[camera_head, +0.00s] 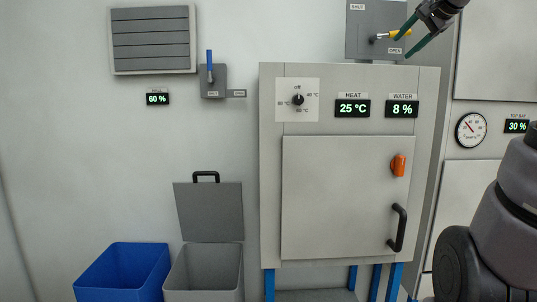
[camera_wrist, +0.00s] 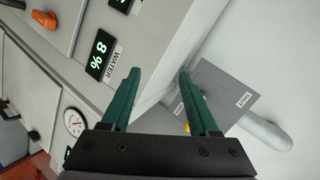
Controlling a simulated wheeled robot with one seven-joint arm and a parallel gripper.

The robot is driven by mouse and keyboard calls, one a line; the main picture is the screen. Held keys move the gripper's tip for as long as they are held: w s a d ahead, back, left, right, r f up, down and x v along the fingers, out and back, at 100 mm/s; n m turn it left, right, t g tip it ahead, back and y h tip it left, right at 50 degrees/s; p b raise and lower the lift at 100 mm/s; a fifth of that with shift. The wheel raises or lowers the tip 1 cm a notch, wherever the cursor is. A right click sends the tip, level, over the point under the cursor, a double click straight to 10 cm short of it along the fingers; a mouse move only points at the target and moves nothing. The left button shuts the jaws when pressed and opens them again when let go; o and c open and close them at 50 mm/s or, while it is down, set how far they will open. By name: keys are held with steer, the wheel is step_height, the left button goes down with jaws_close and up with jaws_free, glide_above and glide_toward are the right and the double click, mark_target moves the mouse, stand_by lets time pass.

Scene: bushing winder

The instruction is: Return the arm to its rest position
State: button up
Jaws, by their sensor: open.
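My gripper (camera_head: 403,47) is at the top right of the head view, its two green fingers spread apart with nothing held between them. In the wrist view the open fingers (camera_wrist: 159,74) point past the cabinet. A yellow-handled lever (camera_head: 399,35) on a grey valve box (camera_head: 365,20) points right, close to the fingers in the head view. In the wrist view the box (camera_wrist: 231,84) lies beyond the right finger, which hides most of the lever. I cannot tell whether a finger touches the lever. My arm's links fill the right edge of the head view.
Below stands a grey cabinet (camera_head: 269,150) with a closed door (camera_head: 335,200), black door handle (camera_head: 397,228) and orange knob (camera_head: 398,165). A pressure gauge (camera_head: 471,130) is on the right. A blue bin (camera_head: 120,272) and a grey lidded bin (camera_head: 203,275) stand lower left.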

steer(key=s+a+f+n+g, duration=0.2)
steer(key=s+a+f+n, duration=0.2)
steer(key=s+f, duration=0.6)
steer(key=s+a+f+n+g, duration=0.3)
steer(key=s+a+f, duration=0.6)
steer(key=f, duration=0.4)
steer(key=shift+s+n, duration=0.4)
steer(key=shift+s, duration=0.45)
